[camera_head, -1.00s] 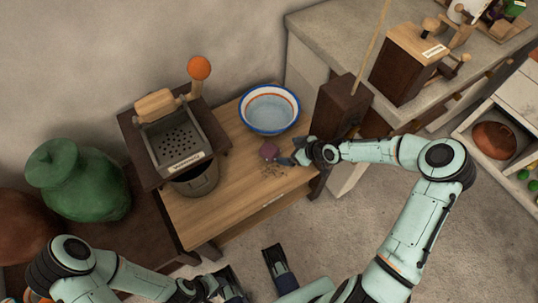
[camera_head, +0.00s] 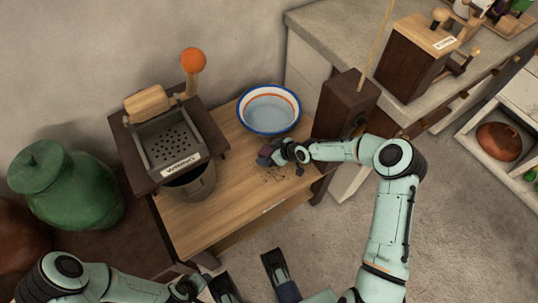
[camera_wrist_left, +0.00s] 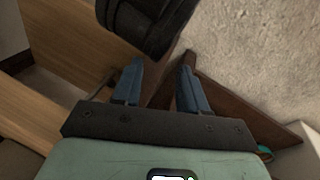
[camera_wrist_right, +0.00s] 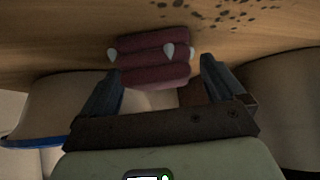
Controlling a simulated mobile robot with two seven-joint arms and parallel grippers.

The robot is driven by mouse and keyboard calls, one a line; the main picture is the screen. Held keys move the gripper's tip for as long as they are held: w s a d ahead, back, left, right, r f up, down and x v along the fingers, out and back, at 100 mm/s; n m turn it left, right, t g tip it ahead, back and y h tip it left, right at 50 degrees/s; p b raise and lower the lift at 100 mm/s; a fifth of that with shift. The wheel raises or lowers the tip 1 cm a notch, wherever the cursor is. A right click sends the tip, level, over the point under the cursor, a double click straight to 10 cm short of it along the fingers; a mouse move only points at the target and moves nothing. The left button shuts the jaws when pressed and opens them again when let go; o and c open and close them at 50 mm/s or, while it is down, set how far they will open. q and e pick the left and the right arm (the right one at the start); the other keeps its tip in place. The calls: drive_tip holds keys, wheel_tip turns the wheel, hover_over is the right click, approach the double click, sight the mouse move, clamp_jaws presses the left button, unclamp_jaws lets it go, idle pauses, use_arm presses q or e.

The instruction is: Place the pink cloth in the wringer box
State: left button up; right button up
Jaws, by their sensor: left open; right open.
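The wringer box (camera_head: 181,163), labelled WRING, has a perforated tray and a crank with an orange knob, at the bench's left end. My left gripper (camera_wrist_left: 159,72) is open and empty, away from the cloth and box.
A blue-rimmed bowl (camera_head: 270,108) stands behind the cloth. A dark wooden block (camera_head: 343,105) with a tall rod is to the right. A green jar (camera_head: 65,185) stands left of the box. Dark specks lie on the bench (camera_head: 225,208); its front part is clear.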

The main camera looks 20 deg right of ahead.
drive_tip(key=shift+r, duration=0.1)
drive_tip(key=c, duration=1.3)
